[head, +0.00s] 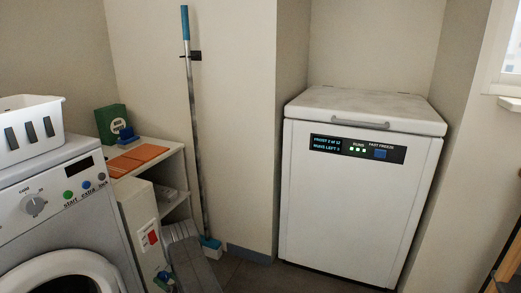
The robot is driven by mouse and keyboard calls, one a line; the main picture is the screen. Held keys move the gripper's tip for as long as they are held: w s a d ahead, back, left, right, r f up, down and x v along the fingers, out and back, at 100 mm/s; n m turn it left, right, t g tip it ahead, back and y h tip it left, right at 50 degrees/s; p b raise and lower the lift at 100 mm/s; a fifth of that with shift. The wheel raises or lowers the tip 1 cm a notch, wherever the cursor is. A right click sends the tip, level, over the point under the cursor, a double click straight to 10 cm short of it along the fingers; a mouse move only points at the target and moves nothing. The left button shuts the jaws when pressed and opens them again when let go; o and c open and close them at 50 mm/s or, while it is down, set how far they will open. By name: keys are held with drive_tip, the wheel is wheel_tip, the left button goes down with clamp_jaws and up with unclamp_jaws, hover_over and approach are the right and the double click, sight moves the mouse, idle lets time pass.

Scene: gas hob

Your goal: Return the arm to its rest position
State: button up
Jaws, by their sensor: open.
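My gripper is not in view in the head view, so its pose and what its jaws hold cannot be seen. No part that I can be sure is my arm shows. No gas hob shows in this view.
A closed white chest freezer (350,205) stands at right in an alcove. A washing machine (60,225) at left carries a white basket (30,128). A shelf unit (170,160) and a blue-ended pole (193,120) stand between them. Little floor (250,270) shows.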

drive_tip(key=shift+m, duration=2.4)
drive_tip(key=shift+r, duration=0.1)
